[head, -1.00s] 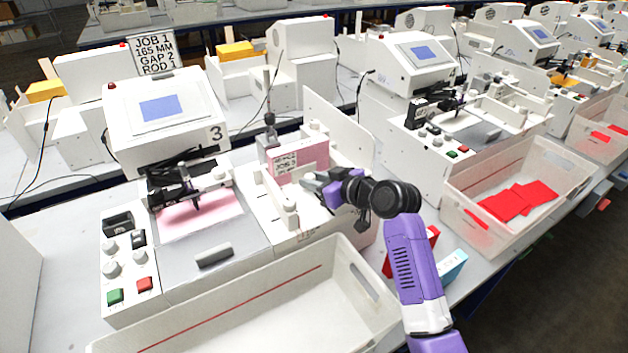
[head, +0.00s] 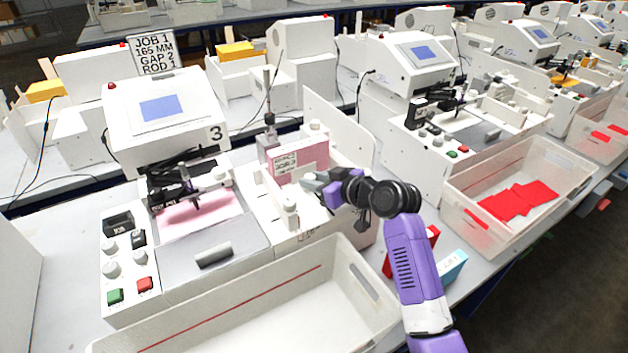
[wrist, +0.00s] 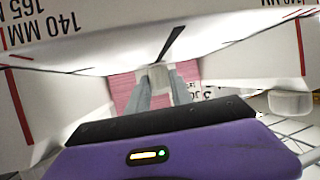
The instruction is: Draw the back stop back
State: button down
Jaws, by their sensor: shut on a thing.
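My gripper (head: 316,183) reaches in from the right over the paper feed of machine 3. In the wrist view its two grey fingers (wrist: 158,92) are shut on a small pale tab (wrist: 158,76), which I take to be the back stop's grip. The fingers hide much of it. A pink paper stack (head: 300,160) with a printed label stands upright just behind the fingertips. Pink also shows either side of the fingers in the wrist view (wrist: 124,92). A white surface with 140 MM and 165 MM marks (wrist: 40,35) lies beyond the fingers.
A sign (head: 155,54) reads JOB 1, 165 MM, GAP 2, ROD 1. A white post (head: 290,208) stands left of my gripper. A tall white side panel (head: 340,130) rises behind it. An empty clear tray (head: 352,270) sits in front; red and blue boxes (head: 452,264) stand by my arm.

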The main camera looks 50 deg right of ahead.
aim_at(336, 216)
dwell(0.4)
jog(key=s+a, duration=0.1)
jog(key=s, duration=0.2)
jog(key=s+a, duration=0.1)
jog(key=s, duration=0.5)
jog(key=shift+s+a, duration=0.25)
jog(key=shift+a, duration=0.15)
jog(key=c, duration=1.1)
grip_release()
jog(key=shift+c, duration=0.2)
jog(key=shift+s, duration=0.1)
jog(key=v, duration=0.7)
jog(key=shift+s+b, duration=0.35)
jog(key=shift+b, duration=0.05)
